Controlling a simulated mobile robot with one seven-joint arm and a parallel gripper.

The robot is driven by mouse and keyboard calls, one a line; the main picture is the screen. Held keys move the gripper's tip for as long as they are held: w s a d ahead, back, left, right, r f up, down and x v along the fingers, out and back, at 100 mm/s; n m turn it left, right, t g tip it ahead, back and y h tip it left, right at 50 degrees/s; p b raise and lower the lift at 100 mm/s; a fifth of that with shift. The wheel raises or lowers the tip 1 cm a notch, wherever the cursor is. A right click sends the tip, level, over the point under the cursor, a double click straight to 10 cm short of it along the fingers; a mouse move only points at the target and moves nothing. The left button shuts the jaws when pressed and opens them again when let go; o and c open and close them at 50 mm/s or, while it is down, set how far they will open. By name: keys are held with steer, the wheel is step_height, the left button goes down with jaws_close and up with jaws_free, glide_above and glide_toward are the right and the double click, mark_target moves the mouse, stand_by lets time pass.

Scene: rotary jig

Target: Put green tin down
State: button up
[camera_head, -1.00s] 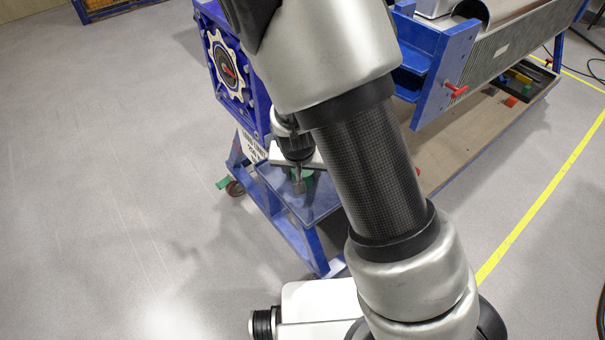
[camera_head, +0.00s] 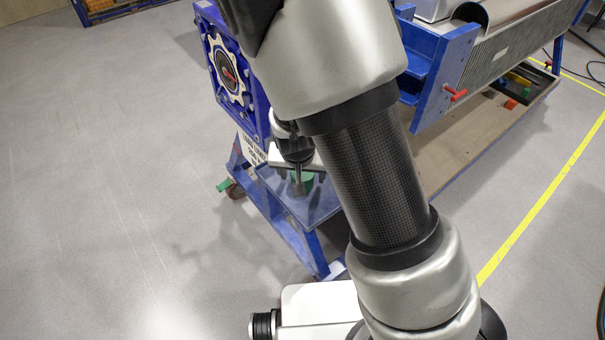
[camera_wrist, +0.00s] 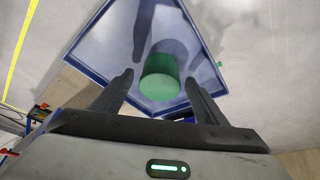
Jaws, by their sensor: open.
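The green tin (camera_wrist: 160,78) stands on the blue tray-like shelf (camera_wrist: 92,68) in the wrist view. It also shows in the head view (camera_head: 304,182), partly hidden behind my gripper (camera_head: 298,172). In the wrist view my gripper (camera_wrist: 161,80) is open, with one dark finger on each side of the tin. There is a clear gap between the tin and each finger as seen there. How far the fingertips reach down beside the tin is hard to tell. The shelf also shows in the head view (camera_head: 322,205), low on a blue stand.
A blue rotary jig (camera_head: 229,75) rises behind the shelf. A long blue bench (camera_head: 445,75) with a red handle (camera_head: 455,95) stands at right, with small coloured blocks on its lower board. The grey floor (camera_head: 100,200) at left is clear.

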steer(key=s+d+r+y+p, duration=0.15)
steer(key=s+r, duration=0.25)
steer(key=r, duration=0.5)
steer(key=s+d+r+n+p, duration=0.1)
steer(key=s+d+r, duration=0.15)
steer(key=r, duration=0.55)
steer(key=s+d+r+y+p, duration=0.1)
steer(key=s+r+p, duration=0.1)
steer(key=s+r, duration=0.5)
steer(key=s+d+r+h, duration=0.1)
steer(key=s+d+r, duration=0.1)
steer(key=r, duration=0.2)
steer(key=s+d+r+n+t, duration=0.1)
steer(key=s+d+r, duration=0.2)
steer(key=r, duration=0.2)
steer(key=shift+s+d+h, duration=0.2)
steer(key=shift+s+h, duration=0.15)
step_height(320, 180, up, 6)
steer(key=p, duration=0.5)
